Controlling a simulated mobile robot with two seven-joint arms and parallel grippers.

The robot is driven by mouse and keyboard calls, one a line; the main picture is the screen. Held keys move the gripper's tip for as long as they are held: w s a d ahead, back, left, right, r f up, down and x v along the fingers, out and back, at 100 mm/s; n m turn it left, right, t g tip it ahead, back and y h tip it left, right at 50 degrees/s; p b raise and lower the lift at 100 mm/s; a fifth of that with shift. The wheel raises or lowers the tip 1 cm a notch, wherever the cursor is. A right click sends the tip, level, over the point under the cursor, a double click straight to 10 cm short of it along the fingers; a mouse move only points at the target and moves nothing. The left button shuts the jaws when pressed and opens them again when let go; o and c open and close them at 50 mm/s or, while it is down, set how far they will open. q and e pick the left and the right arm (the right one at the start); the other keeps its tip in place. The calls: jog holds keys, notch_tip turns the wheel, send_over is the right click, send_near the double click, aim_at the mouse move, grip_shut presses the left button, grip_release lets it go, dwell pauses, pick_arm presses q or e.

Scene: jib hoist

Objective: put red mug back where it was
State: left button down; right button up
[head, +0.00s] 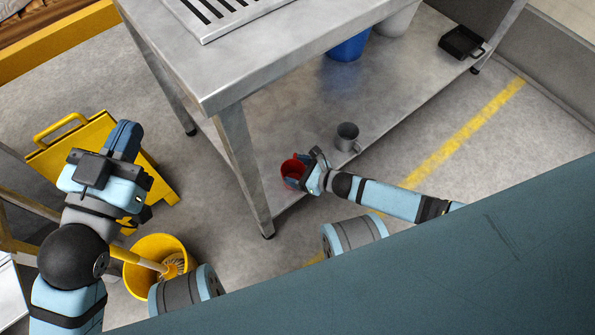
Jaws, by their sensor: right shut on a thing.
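The red mug (291,169) is at the front edge of the metal table's lower shelf (290,118), near the left front leg. My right gripper (305,172) is shut on the red mug, reaching in from the right. Whether the mug touches the shelf I cannot tell. A grey mug (346,137) stands on the shelf to the right of the red one, apart from it. My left gripper (125,140) is at the left, over the yellow folding sign, far from the mugs; its fingers are hard to make out.
The table leg (246,170) stands close left of the red mug. A yellow sign (78,150) and yellow bucket (140,281) with a brush stand left.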

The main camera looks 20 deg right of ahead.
jog(key=o, duration=0.9)
jog(key=shift+o, duration=0.2)
jog(key=shift+r, duration=0.1)
pick_arm(q)
jog(key=s+n+p, duration=0.1)
jog(key=p, duration=0.1)
jog(key=s+d+f+n+g+p, duration=0.1)
jog(key=n+p, duration=0.1)
jog(key=shift+s+d+g+y+p, duration=0.1)
jog(key=shift+d+g+y+p, duration=0.1)
jog(key=shift+g+y+p, duration=0.15)
pick_arm(e)
jog(key=v, duration=1.2)
pick_arm(q)
jog(key=shift+r, duration=0.2)
pick_arm(e)
jog(key=shift+s, duration=0.1)
